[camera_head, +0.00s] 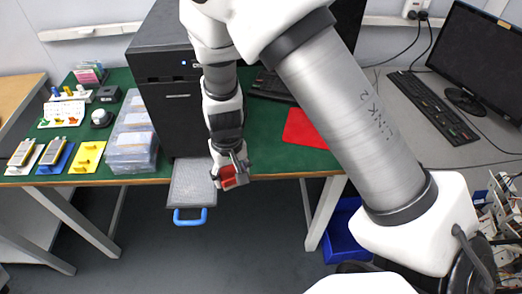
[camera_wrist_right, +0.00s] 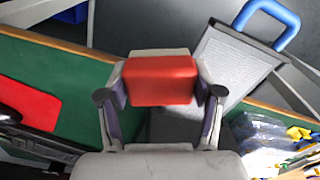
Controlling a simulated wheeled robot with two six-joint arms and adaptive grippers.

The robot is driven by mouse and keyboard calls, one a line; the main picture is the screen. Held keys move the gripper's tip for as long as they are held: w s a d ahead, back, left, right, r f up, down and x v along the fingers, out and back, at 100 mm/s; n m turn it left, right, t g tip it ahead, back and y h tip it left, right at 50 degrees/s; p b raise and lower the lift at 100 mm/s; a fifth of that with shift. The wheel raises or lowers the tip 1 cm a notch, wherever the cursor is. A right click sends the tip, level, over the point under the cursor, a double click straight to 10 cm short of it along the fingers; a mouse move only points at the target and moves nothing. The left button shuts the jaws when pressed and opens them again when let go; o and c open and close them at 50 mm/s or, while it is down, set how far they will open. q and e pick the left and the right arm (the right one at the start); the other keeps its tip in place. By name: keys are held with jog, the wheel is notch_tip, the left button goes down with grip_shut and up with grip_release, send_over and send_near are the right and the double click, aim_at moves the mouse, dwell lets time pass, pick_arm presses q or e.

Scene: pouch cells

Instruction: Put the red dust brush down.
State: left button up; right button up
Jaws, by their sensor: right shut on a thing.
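The red dust brush shows in the head view (camera_head: 230,177) as a red block at the end of my right arm. My right gripper (camera_head: 232,170) is shut on it, near the front edge of the green-topped bench (camera_head: 262,160). In the right wrist view the red brush (camera_wrist_right: 160,80) sits between the two fingers of my right gripper (camera_wrist_right: 161,100), with a pale strip along its far side. Whether the brush touches anything below cannot be told. My left gripper is not in view.
A grey tray with a blue handle (camera_head: 190,190) juts out below the black cabinet (camera_head: 172,105). A red mat (camera_head: 303,130) lies right on the green bench. Clear plastic boxes (camera_head: 132,150) and coloured fixtures (camera_head: 57,157) stand left. A blue bin (camera_head: 342,235) is under the bench.

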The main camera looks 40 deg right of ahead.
jog(key=shift+w+a, duration=0.15)
jog(key=shift+w, duration=0.05)
jog(key=shift+w+d, duration=0.2)
jog(key=p, duration=0.4)
send_over(258, 151)
jog(key=shift+s+a+f, duration=0.1)
jog(key=shift+a+f, duration=0.05)
jog(key=shift+f, duration=0.5)
jog(key=shift+d+f, duration=0.25)
notch_tip(258, 151, down, 3)
jog(key=shift+f+p, duration=0.1)
jog(key=shift+p, duration=0.35)
jog(key=shift+f, duration=0.15)
jog(key=o, duration=1.1)
